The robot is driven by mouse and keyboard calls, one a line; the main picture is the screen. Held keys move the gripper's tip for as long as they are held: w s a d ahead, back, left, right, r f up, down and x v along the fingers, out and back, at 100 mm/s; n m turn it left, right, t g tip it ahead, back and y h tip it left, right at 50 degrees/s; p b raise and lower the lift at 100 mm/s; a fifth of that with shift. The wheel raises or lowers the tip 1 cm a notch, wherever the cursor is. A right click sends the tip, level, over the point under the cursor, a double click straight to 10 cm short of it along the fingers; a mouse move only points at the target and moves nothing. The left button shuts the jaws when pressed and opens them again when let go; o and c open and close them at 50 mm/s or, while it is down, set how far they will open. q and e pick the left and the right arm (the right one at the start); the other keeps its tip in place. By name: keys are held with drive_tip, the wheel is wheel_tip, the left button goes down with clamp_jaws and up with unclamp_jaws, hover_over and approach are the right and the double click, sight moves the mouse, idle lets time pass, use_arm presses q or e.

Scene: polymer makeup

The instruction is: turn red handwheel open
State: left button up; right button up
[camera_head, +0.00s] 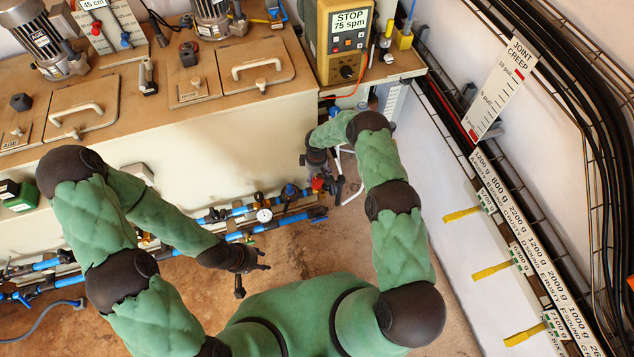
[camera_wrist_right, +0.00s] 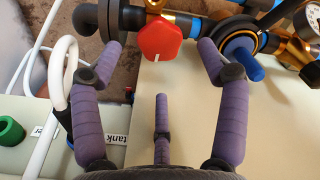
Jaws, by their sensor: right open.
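The red handwheel (camera_wrist_right: 160,38) is a faceted red knob with a white mark, on the pipe fittings at the top middle of the right wrist view. It also shows small in the head view (camera_head: 317,184), beside my right gripper (camera_head: 332,186). In the right wrist view my right gripper (camera_wrist_right: 160,68) is open, with purple fingers spread to the left and right of the handwheel and a third finger below. No hold on it shows. My left gripper (camera_head: 254,272) hangs over the floor, away from the handwheel; its jaw state is unclear.
Blue pipes with a pressure gauge (camera_head: 264,215) run along the tank's front (camera_head: 190,130). A white looped pipe (camera_wrist_right: 58,75) passes close by the right gripper's left finger. A control box (camera_head: 345,40) stands on the tank's far end. Yellow levers (camera_head: 462,214) stick out from the right wall.

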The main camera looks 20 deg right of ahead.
sight(317, 181)
wheel_tip(317, 181, down, 5)
drive_tip(key=shift+f+b, duration=0.15)
drive_tip(key=shift+b, duration=0.75)
drive_tip(key=shift+c, duration=0.3)
drive_tip(key=c, duration=1.1)
